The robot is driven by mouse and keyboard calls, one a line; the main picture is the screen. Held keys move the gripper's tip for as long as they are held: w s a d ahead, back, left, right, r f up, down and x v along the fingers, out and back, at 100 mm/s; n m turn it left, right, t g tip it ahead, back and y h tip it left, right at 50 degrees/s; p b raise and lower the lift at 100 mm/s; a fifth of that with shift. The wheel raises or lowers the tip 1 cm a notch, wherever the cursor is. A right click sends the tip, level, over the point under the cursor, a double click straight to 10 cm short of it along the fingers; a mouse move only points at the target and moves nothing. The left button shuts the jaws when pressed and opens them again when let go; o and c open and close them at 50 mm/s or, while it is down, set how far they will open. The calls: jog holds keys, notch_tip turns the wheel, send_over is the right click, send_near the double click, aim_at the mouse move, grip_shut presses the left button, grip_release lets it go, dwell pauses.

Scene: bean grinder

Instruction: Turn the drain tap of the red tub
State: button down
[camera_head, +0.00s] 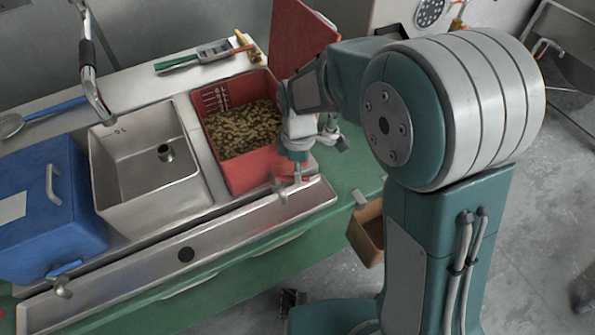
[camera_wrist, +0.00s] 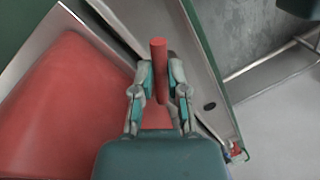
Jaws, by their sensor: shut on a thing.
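The red tub (camera_head: 254,172), filled with brownish-green beans (camera_head: 240,130), sits in the steel counter. Its drain tap (camera_head: 283,192) is at the front end, above the steel trough. The tap's red handle (camera_head: 307,178) shows beside my gripper (camera_head: 297,160). In the wrist view, the red handle (camera_wrist: 159,55) stands between the two fingers of my gripper (camera_wrist: 161,80), which are shut on it. The tub's smooth red outer wall (camera_wrist: 60,105) fills the left of that view. The tap's body is mostly hidden there by my gripper.
A steel basin (camera_head: 150,195) is left of the tub, then a blue box (camera_head: 45,215) with its own tap (camera_head: 64,283). A steel trough (camera_head: 150,270) runs along the counter front. A brown bin (camera_head: 368,232) is at lower right. A red panel (camera_head: 298,42) rises behind the tub.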

jog(key=c, duration=0.6)
grip_release()
jog(key=shift+w, duration=0.1)
jog(key=shift+c, duration=0.2)
notch_tip(320, 180, up, 12)
jog(key=w, duration=0.2)
jog(key=shift+w+f, duration=0.2)
jog(key=shift+a, duration=0.1)
